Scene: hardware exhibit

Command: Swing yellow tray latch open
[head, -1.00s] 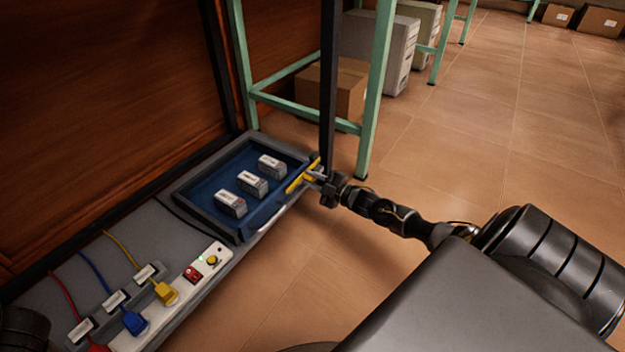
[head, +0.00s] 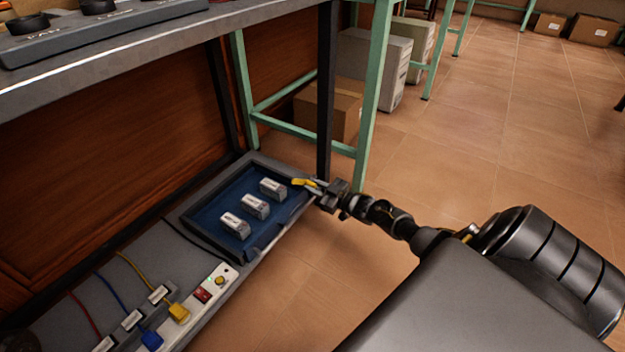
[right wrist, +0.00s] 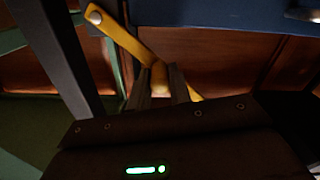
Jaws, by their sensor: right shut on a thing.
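The blue tray (head: 213,207) sits on the low grey shelf under the bench, with several small white-and-grey blocks in it. The yellow latch (head: 301,182) is at the tray's right end and reaches in over its rim in the head view. My right gripper (head: 317,186) is shut on the latch. In the right wrist view, the latch (right wrist: 122,35) runs diagonally from a round pivot at upper left down between the two fingers (right wrist: 160,82). The gripper partly hides the latch in the head view. My left gripper is out of view.
A dark bench leg (head: 325,120) and a green frame leg (head: 373,95) stand close behind my right gripper. A power strip (head: 212,290) with coloured plugs lies left of the tray. The bench top (head: 150,70) overhangs the shelf. The tiled floor (head: 470,150) at right is open.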

